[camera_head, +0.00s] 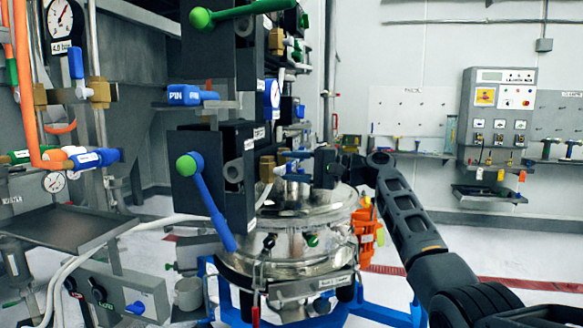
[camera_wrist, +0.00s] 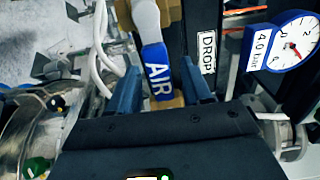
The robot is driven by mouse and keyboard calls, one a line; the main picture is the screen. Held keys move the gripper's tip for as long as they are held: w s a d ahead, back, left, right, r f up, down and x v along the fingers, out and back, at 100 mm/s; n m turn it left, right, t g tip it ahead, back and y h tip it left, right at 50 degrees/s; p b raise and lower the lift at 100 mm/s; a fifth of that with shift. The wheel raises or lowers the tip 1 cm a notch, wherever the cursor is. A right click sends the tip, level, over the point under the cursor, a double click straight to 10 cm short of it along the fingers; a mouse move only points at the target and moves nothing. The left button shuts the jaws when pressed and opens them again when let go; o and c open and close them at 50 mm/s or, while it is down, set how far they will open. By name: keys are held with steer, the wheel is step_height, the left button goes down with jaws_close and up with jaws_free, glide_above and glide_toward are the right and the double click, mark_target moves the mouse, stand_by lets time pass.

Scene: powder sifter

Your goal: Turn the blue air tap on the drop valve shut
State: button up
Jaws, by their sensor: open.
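The blue air tap (camera_wrist: 157,70) has a blue lever lettered AIR with a pale upper part. In the wrist view it lies between the two fingers of my gripper (camera_wrist: 159,66), with a visible gap on each side. My gripper is open and does not hold the lever. A DROP label (camera_wrist: 207,52) is on the dark valve body just right of the tap. In the head view my gripper (camera_head: 322,167) is at the valve stack above the round steel vessel, and it partly hides the small blue tap (camera_head: 297,154) there.
A 4.0 bar gauge (camera_wrist: 295,42) stands right of the gripper in the wrist view, and white hoses (camera_wrist: 100,55) pass on its left. The steel vessel lid (camera_head: 300,208) is below. A long blue lever with a green knob (camera_head: 190,164) sticks out on the left.

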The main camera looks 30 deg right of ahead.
steer(key=b+v, duration=0.1)
steer(key=v, duration=0.6)
steer(key=shift+s+d, duration=0.1)
steer(key=shift+d, duration=0.05)
